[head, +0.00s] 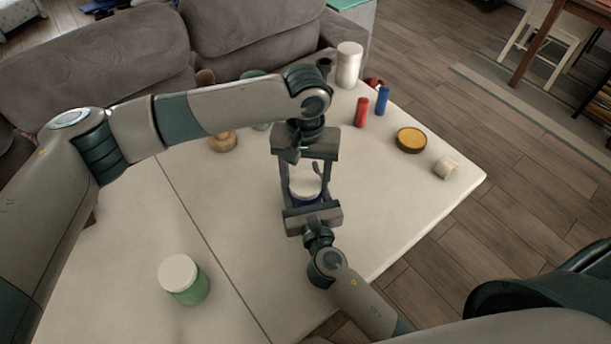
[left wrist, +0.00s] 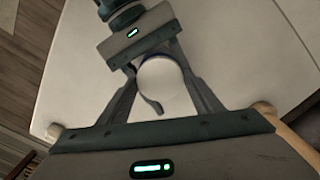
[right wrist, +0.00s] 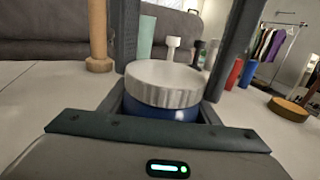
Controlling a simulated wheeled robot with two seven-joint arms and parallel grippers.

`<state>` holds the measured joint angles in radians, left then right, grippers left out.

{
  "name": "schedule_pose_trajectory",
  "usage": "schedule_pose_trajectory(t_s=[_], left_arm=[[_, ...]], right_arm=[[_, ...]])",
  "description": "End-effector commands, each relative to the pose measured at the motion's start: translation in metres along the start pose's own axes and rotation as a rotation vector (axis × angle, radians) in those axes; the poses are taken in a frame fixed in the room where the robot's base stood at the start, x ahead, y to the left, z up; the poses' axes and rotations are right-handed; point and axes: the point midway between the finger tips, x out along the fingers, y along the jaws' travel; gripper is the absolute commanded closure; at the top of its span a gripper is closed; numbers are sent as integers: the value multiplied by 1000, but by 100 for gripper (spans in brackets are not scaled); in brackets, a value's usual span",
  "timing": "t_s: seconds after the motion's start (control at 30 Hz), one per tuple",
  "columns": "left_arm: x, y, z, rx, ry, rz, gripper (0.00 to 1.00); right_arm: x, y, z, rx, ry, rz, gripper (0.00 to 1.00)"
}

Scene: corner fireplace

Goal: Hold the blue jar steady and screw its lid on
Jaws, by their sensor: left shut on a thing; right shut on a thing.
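The blue jar (head: 305,201) is mostly hidden between the grippers in the head view. In the right wrist view the jar (right wrist: 168,113) stands upright, a blue band showing below its white ribbed lid (right wrist: 165,82). The lid (head: 304,185) sits on top, looks level, and shows as a round white disc (left wrist: 161,82) in the left wrist view. My left gripper (head: 306,188) reaches down from above, shut around the lid. My right gripper (head: 308,196) comes in from the near side, shut on the jar. I cannot tell how tightly the lid sits.
A green jar with a white lid (head: 183,279) stands at the near left. A red cylinder (head: 361,112), a blue cylinder (head: 382,100), a yellow-topped disc (head: 411,139) and a cream cylinder (head: 446,168) are at right. A white cylinder (head: 348,66) stands behind. The table's middle left is clear.

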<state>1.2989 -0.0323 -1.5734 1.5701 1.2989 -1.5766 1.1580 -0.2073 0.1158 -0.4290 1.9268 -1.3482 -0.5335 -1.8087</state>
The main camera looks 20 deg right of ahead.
Motion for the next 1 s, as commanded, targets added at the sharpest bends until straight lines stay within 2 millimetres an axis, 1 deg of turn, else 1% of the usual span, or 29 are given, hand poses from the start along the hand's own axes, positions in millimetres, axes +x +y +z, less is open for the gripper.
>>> schedule_pose_trajectory(t_s=[0.07, 0.1, 0.17, 0.47, 0.67, 0.77, 0.87, 1.0], left_arm=[[0, 0, 0, 0, 0, 0, 68], [0, 0, 0, 0, 0, 0, 34], [0, 0, 0, 0, 0, 0, 19], [0, 0, 0, 0, 0, 0, 19], [-8, 0, 0, -1, 0, 1, 19], [-18, 0, 0, -1, 1, 1, 19], [-33, 0, 0, 0, 3, 1, 19], [-57, 0, -1, 0, 2, 1, 19]], right_arm=[[0, 0, 0, 0, 0, 0, 100], [0, 0, 0, 0, 0, 0, 100], [0, 0, 0, 0, 0, 0, 100], [0, 0, 0, 0, 0, 0, 100], [0, 0, 0, 0, 0, 0, 100], [0, 0, 0, 0, 0, 0, 100], [0, 0, 0, 0, 0, 0, 100], [0, 0, 0, 0, 0, 0, 100]])
